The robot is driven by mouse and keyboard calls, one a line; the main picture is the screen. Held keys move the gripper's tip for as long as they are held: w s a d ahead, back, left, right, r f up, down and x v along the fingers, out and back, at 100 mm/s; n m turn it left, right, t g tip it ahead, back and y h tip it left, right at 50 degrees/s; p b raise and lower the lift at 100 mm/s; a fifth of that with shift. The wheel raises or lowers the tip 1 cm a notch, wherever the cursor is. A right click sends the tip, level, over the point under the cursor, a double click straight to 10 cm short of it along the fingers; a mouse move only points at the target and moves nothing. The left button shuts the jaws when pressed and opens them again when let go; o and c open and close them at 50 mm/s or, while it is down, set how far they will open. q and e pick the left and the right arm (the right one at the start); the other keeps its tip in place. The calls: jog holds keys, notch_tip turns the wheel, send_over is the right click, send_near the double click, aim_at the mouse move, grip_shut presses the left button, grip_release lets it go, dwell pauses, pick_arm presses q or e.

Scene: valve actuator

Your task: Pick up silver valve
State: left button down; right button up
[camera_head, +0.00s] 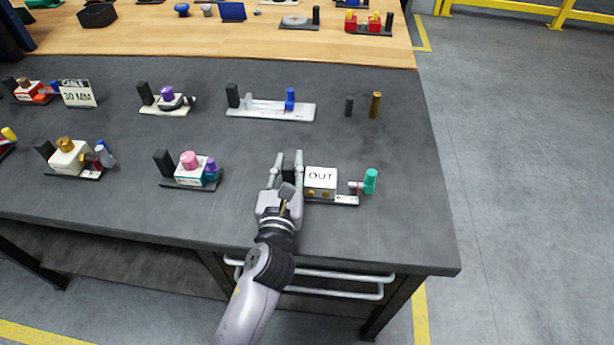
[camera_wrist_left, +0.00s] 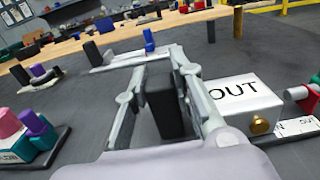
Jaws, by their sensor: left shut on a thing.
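No part is plainly labelled as the silver valve. A valve unit has a pale block (camera_head: 321,178) marked "OUT", brass ports, a teal handle (camera_head: 370,181) and a black post (camera_head: 289,170) at its left end. My left gripper (camera_head: 288,158) has its two fingers on either side of the black post and is shut on it. In the left wrist view the black post (camera_wrist_left: 165,105) stands upright between the fingers, and the "OUT" block (camera_wrist_left: 243,105) is just right of them. The unit's base appears to rest on the table. The right gripper is not in view.
A clear-and-white unit with a blue knob (camera_head: 290,97) lies behind. A black peg (camera_head: 349,107) and a brass peg (camera_head: 375,105) stand at the back right. A unit with a pink knob (camera_head: 189,161) is to the left. The dark table (camera_head: 410,225) is bare at front right.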

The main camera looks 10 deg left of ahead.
pick_arm(q)
notch_tip(320, 180, up, 9)
jog(key=shift+f, duration=4.05)
jog(key=shift+f, duration=0.6)
